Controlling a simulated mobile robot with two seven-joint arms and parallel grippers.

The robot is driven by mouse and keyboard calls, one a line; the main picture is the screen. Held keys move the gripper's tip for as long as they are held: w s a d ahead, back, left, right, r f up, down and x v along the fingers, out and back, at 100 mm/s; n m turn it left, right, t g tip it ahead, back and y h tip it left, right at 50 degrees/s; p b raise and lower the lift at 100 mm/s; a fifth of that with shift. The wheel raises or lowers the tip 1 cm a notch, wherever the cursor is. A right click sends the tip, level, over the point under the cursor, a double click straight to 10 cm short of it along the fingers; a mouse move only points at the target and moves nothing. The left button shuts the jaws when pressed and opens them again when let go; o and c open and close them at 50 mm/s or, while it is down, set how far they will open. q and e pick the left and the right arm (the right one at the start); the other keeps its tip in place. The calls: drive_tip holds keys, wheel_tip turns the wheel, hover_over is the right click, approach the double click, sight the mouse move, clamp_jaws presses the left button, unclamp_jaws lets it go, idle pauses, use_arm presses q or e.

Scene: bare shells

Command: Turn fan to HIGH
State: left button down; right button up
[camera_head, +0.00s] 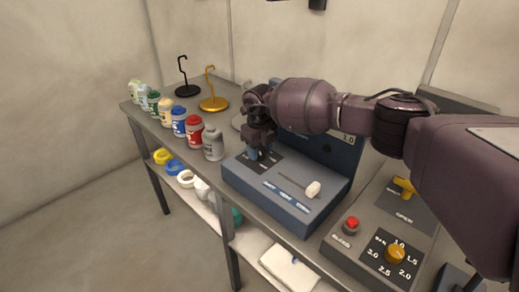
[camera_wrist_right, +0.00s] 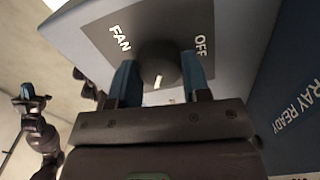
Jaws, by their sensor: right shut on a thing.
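A blue-grey control box (camera_head: 300,205) stands on the bench, with a dark fan panel on its top. In the wrist view the panel has the words FAN (camera_wrist_right: 119,38) and OFF (camera_wrist_right: 201,46). The round dark fan knob (camera_wrist_right: 158,62) sits between them, with a short white mark on its side toward the gripper. My right gripper (camera_head: 254,153) points down over the panel; its blue fingers (camera_wrist_right: 158,80) are on either side of the knob and shut on it. The HIGH mark cannot be made out. What looks like my left gripper (camera_wrist_right: 30,95) shows small at the left of the wrist view.
A white-ended lever (camera_head: 313,189) lies on the box's front part. A grey panel with a red button (camera_head: 351,225) and yellow dial (camera_head: 397,253) stands to the right. Several jars, including a red one (camera_head: 194,132), line the left, near a gold hook stand (camera_head: 214,103).

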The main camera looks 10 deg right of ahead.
sight(260, 152)
drive_tip(key=o, duration=0.9)
drive_tip(key=shift+r, duration=0.15)
wheel_tip(260, 152, up, 11)
drive_tip(key=shift+f, duration=0.15)
drive_tip(key=shift+f, duration=0.1)
